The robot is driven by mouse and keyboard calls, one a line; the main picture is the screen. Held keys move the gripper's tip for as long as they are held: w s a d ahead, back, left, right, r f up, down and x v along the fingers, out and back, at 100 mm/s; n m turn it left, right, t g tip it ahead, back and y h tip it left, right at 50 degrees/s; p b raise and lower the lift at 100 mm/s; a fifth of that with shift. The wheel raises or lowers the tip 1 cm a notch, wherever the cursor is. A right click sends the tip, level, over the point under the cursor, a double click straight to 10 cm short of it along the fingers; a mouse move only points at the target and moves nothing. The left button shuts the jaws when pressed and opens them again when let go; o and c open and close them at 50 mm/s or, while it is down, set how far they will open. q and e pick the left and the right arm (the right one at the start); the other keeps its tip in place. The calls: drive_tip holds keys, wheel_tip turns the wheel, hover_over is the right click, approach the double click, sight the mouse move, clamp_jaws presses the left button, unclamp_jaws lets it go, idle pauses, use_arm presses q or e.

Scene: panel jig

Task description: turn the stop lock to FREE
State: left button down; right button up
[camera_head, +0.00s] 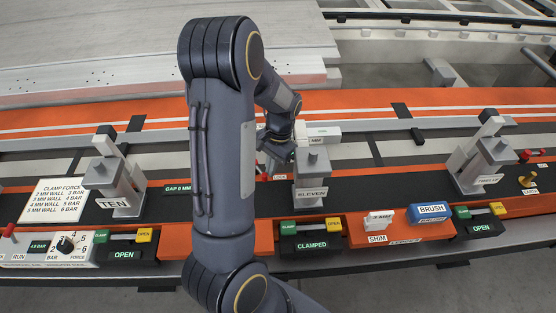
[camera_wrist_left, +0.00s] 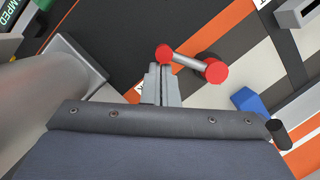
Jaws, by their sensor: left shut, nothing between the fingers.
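The stop lock appears to be the lever with a grey bar and red round ends (camera_wrist_left: 191,62) in the wrist view. It lies just past my left fingertips, over a dark and orange surface. My left gripper (camera_wrist_left: 160,72) is shut and empty, its tips close beside the lever's left red end. I cannot tell whether they touch. The lock's lettering is not readable. In the head view my own left arm hides most of this spot, left of the ELEVEN clamp (camera_head: 312,180). My right gripper is not in view.
The TEN clamp (camera_head: 118,190) stands left and another clamp (camera_head: 482,165) stands right. The CLAMPED switch box (camera_head: 311,238), a SHIM block (camera_head: 378,218) and a blue BRUSH (camera_head: 431,211) sit along the front. A blue block (camera_wrist_left: 248,101) lies right of the lever in the wrist view.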

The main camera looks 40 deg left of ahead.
sight(263, 175)
use_arm(q)
drive_tip(key=shift+s, duration=1.2)
drive_tip(key=shift+s+m, duration=0.3)
drive_tip(key=shift+m, duration=0.4)
drive_tip(key=v, duration=0.7)
drive_tip(key=shift+r, duration=0.4)
